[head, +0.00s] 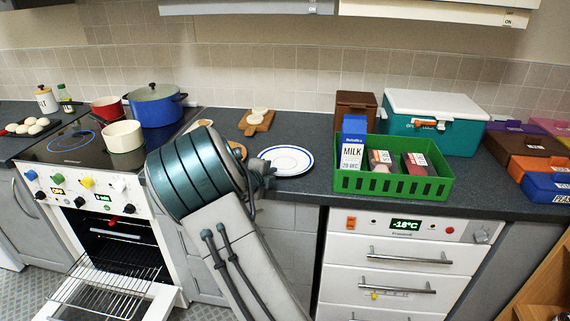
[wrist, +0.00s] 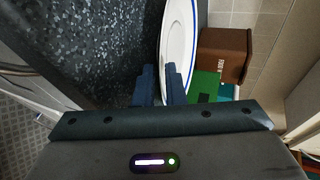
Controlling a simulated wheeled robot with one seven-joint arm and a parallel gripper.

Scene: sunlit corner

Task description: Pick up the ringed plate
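The ringed plate (head: 286,160) is white with a blue ring and lies on the dark counter, left of the green crate. In the wrist view the plate (wrist: 180,38) shows at a steep slant, just beyond the fingertips. My gripper (head: 268,172) is at the plate's left edge in the head view, partly hidden by my arm. In the wrist view my gripper (wrist: 160,70) has its two blue fingers a little apart, with a narrow gap. The near rim lines up with this gap; the right finger overlaps the plate. I cannot tell whether they touch.
The green crate (head: 392,184) holds a milk carton (head: 353,143) and boxes, right of the plate. A brown box (head: 356,104) and teal cooler (head: 436,118) stand behind. Bread boards (head: 256,124) lie behind left. The stove carries pots (head: 155,104); its oven door (head: 112,292) is open.

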